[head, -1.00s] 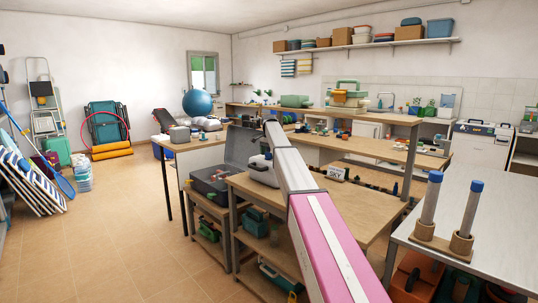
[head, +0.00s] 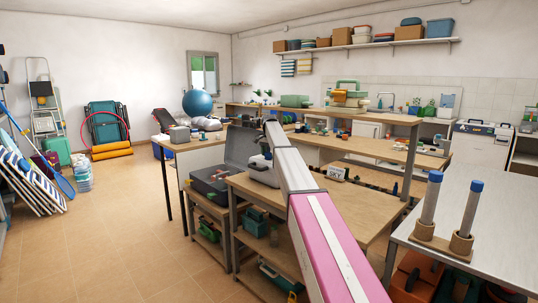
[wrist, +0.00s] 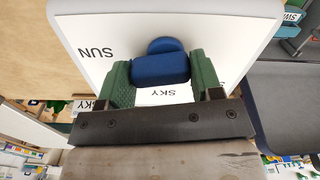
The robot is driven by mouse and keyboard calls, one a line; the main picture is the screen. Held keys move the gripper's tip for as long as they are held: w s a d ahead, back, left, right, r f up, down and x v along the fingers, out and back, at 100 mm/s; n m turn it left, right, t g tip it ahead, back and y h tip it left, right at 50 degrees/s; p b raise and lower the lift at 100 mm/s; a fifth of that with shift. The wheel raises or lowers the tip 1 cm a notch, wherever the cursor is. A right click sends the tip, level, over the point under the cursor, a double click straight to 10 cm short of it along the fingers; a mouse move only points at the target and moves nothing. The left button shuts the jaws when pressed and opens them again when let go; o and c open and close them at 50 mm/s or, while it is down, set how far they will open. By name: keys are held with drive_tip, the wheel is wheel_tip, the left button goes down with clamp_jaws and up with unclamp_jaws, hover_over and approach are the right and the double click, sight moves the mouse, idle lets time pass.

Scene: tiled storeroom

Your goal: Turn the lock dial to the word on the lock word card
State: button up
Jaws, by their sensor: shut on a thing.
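A pale lock box (head: 262,174) stands on the wooden table, partly hidden behind my arm. In the wrist view its white face (wrist: 222,42) carries the words SUN at the left and SKY below the dial, both upside down. The blue lock dial (wrist: 160,68) has a bar-shaped grip and a rounded end pointing up the picture, away from SKY. My gripper (wrist: 158,76) is shut on the dial, one green finger on each side. The lock word card (head: 337,172) stands on the table to the right of the box; its small lower line appears to read SKY.
An open dark case (head: 212,183) lies left of the lock box. A grey bench (head: 490,205) with two blue-topped posts stands at the right.

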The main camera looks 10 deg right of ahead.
drive_tip(key=n, duration=0.4)
drive_tip(key=shift+w+d+n, duration=0.1)
drive_tip(key=shift+n, duration=0.2)
drive_tip(key=n, duration=0.3)
drive_tip(key=shift+w+n, duration=0.1)
drive_tip(key=shift+n, duration=0.2)
drive_tip(key=n, duration=0.3)
drive_tip(key=shift+w+n, duration=0.1)
drive_tip(key=shift+n, duration=0.2)
drive_tip(key=shift+w+n, duration=0.1)
drive_tip(key=shift+n, duration=1.7)
drive_tip(key=o, duration=0.9)
